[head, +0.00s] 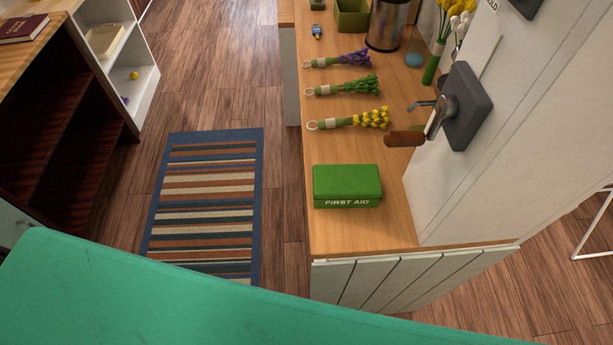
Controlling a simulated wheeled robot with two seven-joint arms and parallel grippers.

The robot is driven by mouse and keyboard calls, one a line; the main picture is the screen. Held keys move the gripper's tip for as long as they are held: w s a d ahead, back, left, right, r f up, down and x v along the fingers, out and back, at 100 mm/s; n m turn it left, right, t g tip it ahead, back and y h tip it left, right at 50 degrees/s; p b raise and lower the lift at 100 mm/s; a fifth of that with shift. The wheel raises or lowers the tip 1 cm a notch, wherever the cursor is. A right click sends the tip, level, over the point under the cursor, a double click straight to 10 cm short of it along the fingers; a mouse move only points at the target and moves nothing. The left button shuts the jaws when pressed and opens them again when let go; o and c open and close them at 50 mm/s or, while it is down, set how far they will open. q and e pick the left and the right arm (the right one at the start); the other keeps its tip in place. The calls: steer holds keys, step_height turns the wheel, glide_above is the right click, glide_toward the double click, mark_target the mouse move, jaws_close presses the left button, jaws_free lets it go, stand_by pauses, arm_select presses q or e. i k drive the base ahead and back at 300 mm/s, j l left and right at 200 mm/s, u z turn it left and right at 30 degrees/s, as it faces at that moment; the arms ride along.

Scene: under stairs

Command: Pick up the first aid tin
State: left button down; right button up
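The first aid tin (346,184) is a green box with white "FIRST AID" lettering on its front side. It lies flat and closed near the front end of a wooden counter (385,235). Nothing touches it. Neither of my grippers shows in the head view.
Bundles of yellow (350,122), green (343,88) and purple (338,60) flowers lie behind the tin. A wall-mounted tool with a brown handle (404,139) juts over the counter's right side. A striped rug (208,205) lies on the floor. A green surface (150,300) fills the lower foreground.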

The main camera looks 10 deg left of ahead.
mark_target(350, 185)
steer(key=l+u, duration=0.25)
steer(key=l, duration=0.3)
steer(key=l+u, duration=0.3)
steer(key=l, duration=0.25)
steer(key=k+l+u, duration=0.25)
steer(key=l, duration=0.25)
steer(key=i, duration=0.05)
